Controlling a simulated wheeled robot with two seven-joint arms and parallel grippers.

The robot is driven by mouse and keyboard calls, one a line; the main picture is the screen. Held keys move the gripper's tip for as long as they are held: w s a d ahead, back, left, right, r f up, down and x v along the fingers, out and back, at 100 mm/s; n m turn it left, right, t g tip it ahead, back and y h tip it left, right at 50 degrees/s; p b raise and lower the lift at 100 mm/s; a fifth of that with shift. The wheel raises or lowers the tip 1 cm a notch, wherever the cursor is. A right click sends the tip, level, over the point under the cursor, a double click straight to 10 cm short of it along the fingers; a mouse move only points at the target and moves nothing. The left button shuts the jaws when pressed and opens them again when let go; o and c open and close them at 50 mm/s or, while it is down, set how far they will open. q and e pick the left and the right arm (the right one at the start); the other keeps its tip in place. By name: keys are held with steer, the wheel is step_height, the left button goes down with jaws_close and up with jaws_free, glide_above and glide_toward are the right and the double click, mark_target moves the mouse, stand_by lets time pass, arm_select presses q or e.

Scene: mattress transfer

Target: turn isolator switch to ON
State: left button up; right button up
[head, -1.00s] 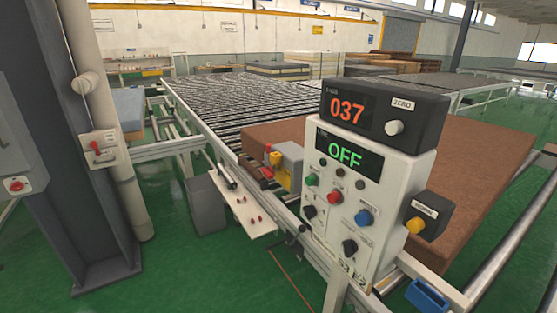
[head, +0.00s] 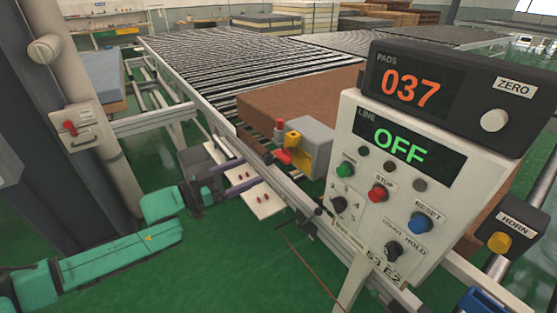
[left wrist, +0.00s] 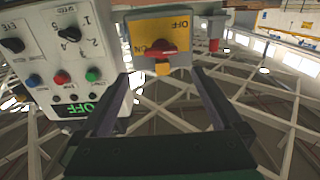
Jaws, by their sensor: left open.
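The isolator switch is a grey box (head: 316,140) with a yellow face (head: 293,143) and a red handle (head: 283,156), on the conveyor's front rail. In the left wrist view, upside down, the yellow plate (left wrist: 135,33) bears OFF and ON lettering, and the red handle (left wrist: 160,47) lies roughly crosswise beside the ON mark. My left gripper (head: 254,169) is open and empty, just left of the switch and apart from it. Its fingers (left wrist: 160,85) straddle the handle's line in the left wrist view. My right gripper is not in view.
A control panel (head: 355,180) reading OFF and 037 stands close right of the switch. A red cylinder (left wrist: 214,35) sits beside the yellow plate. A white shelf (head: 262,202) is below my left gripper. A brown mattress (head: 258,105) lies behind.

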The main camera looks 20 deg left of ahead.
mark_target(279, 158)
arm_select(q)
steer(key=p+x, duration=0.2)
steer(key=x, duration=0.8)
steer(key=shift+w+r+p, duration=0.1)
steer(key=shift+p, duration=0.3)
steer(key=shift+w, duration=0.2)
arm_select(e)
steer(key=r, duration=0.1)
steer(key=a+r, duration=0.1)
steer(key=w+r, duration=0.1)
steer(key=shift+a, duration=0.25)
arm_select(q)
steer(key=shift+s, duration=0.1)
steer(key=c, duration=1.2)
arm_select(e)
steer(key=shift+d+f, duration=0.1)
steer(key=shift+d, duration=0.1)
